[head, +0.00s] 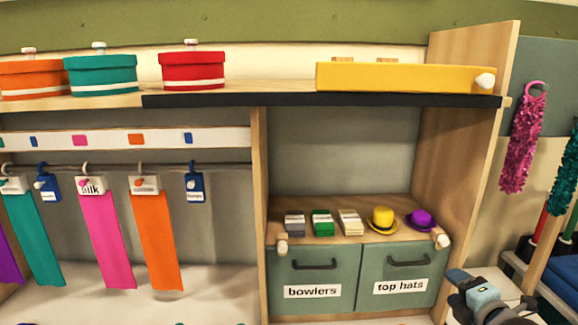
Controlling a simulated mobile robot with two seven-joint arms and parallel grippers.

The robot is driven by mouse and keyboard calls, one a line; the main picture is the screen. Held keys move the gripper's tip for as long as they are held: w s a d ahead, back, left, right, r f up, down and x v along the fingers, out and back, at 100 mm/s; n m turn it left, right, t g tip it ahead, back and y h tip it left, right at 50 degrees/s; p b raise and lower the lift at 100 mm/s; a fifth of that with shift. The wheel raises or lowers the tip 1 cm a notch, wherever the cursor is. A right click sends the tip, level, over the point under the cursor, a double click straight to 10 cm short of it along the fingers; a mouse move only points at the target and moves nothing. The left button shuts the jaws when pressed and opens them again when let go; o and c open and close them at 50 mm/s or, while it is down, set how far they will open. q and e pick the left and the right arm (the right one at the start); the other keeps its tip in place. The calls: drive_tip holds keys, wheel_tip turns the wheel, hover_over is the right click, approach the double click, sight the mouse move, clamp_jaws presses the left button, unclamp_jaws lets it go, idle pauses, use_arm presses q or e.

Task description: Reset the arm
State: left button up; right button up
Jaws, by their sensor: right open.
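My right gripper (482,292) shows at the bottom right corner, in front of the right end of the cabinet. It is open and nothing shows between its fingers. The lower part of it and most of my right arm are cut off by the picture's edge. My left gripper is not in view.
Closed drawers labelled bowlers (312,292) and top hats (400,288) sit under a shelf with a yellow hat (382,217), a purple hat (422,219) and small stacks. Coloured scarves (106,240) hang left. A yellow box (400,77) lies on the upper shelf.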

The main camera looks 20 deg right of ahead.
drive_tip(key=s+a+f+m+g+y, duration=0.1)
drive_tip(key=s+a+f+m, duration=0.3)
drive_tip(key=f, duration=0.5)
drive_tip(key=s+a+f+m+g+y, duration=0.1)
drive_tip(key=s+a+f+m+g, duration=0.15)
drive_tip(key=a+f, duration=0.5)
drive_tip(key=s+a+f+m+y+p, duration=0.1)
drive_tip(key=s+a+f+m, duration=0.3)
drive_tip(key=a, duration=0.4)
drive_tip(key=s+a+f+m+y, duration=0.2)
drive_tip(key=s+a+f+m, duration=0.3)
drive_tip(key=a+f, duration=0.2)
drive_tip(key=shift+a+g+p, duration=0.4)
drive_tip(key=shift+a+g, duration=0.05)
drive_tip(key=shift+a, duration=0.55)
drive_tip(key=shift+f, duration=0.1)
